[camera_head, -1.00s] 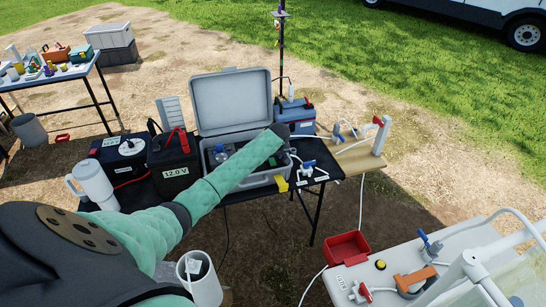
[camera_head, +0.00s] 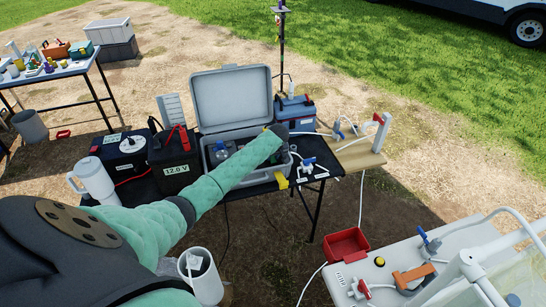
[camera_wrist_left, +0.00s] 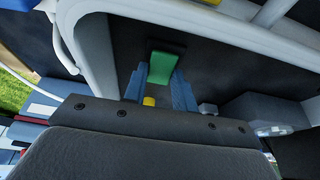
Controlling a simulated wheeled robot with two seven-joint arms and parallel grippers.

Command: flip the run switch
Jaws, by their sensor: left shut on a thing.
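The open grey case (camera_head: 232,97) stands on the black table, and my left arm reaches over it from the left. In the left wrist view my left gripper (camera_wrist_left: 160,78) has its two bluish fingers close on either side of a green piece in a black surround, which looks like the run switch (camera_wrist_left: 165,66). The gripper is shut on it. In the head view my wrist hides the fingertips and the switch. Whether the switch is on or off cannot be told. My right gripper is not in view.
A black battery box (camera_head: 175,160) stands left of the case, and a blue box (camera_head: 298,112) stands behind right. A white jug (camera_head: 94,180) is at the table's left end. A red tray (camera_head: 346,243) and a white-topped bench are at the lower right.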

